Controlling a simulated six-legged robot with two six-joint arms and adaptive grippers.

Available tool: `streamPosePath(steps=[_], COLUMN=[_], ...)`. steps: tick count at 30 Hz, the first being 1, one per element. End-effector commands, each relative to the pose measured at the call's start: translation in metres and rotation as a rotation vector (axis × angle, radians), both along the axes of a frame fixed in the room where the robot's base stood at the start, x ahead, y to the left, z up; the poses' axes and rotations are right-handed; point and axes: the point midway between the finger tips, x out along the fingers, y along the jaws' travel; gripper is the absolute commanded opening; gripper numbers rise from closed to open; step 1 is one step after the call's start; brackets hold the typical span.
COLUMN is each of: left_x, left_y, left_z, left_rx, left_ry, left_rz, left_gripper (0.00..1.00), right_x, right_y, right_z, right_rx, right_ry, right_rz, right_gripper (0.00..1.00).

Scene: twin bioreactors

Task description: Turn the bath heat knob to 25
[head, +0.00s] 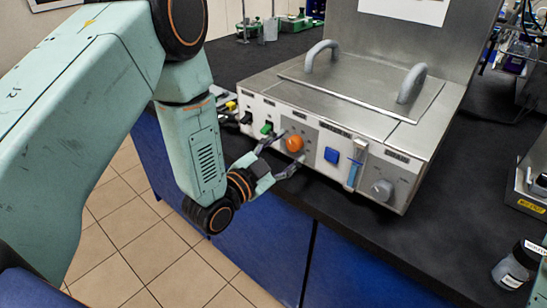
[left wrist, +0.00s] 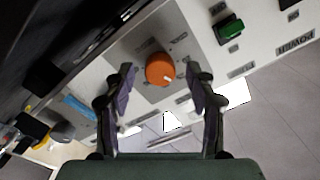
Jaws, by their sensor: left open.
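The orange round knob (head: 295,143) sits on the front panel of the steel bath (head: 350,120). In the left wrist view the knob (left wrist: 160,69) shows a small white pointer mark on its lower right edge, with dial marks around it too small to read. My left gripper (head: 284,156) is open, with its fingers at either side of the knob in the picture. In the left wrist view the open fingers (left wrist: 164,100) point toward the knob, which lies between their tips; I see no contact. My right gripper is not in view.
The panel also carries a green switch (head: 266,128), a blue button (head: 331,155) and a grey knob (head: 382,188). The bath lid has two grey handles (head: 411,84). A small jar (head: 517,264) stands at the right on the black bench top (head: 440,240).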

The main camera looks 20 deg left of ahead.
Motion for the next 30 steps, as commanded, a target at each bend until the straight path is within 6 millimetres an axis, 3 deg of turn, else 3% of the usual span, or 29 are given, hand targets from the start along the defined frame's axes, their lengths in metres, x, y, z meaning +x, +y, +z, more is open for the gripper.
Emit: streamPosePath(steps=[15,21,30], left_x=[-0.083,-0.100,-0.108], left_y=[0.031,0.037,0.039], left_z=[0.000,0.000,0.000], left_rx=[-0.006,-0.002,-0.001], left_ry=[0.003,0.003,0.000], left_rz=[0.006,0.004,0.001], left_gripper=[0.56,0.56,0.56], right_x=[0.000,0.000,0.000], right_y=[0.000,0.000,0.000], right_z=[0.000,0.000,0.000], right_rx=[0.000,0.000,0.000], right_ry=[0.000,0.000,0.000], right_rz=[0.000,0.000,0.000], right_gripper=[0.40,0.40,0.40])
